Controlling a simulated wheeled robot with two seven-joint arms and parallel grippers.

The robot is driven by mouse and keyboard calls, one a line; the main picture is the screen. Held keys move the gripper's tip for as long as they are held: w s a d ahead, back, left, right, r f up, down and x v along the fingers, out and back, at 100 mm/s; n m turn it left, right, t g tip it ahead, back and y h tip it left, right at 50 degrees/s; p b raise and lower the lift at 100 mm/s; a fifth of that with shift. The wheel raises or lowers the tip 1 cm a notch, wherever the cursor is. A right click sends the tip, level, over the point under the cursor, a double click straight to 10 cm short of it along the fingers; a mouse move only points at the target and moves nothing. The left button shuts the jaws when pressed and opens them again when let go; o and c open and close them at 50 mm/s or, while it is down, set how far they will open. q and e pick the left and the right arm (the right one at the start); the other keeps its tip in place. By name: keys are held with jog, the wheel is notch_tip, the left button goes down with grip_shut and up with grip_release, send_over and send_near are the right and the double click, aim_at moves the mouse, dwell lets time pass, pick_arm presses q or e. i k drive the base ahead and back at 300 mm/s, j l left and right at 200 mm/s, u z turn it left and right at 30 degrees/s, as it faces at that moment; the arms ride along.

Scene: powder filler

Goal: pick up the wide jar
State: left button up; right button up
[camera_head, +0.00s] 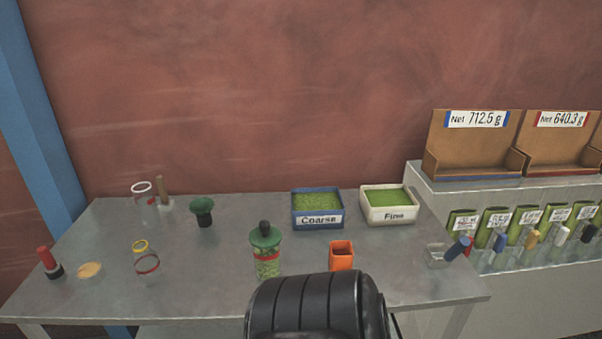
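Several jar-like containers stand on the grey table (230,285); I cannot tell for sure which one is the wide jar. A clear open jar with a white rim (142,188) stands at the back left. A clear container with a yellow ring and a dark red band (146,261) stands at the front left. A jar with green contents, a red band and a green top (266,262) stands near the middle front. A black rounded part, apparently of my own arm, fills the bottom centre. Neither gripper's fingers show.
A blue "Coarse" tray (318,220) and a white "Fine" tray (388,207) hold green powder at the back. An orange square cup (341,256) stands at the front, beside the black part. A dark green funnel-shaped piece (202,212) and red-topped object (48,262) stand left.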

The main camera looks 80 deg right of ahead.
aim_at(267, 262)
jog(key=z, duration=2.35)
jog(key=i+l+z, duration=0.25)
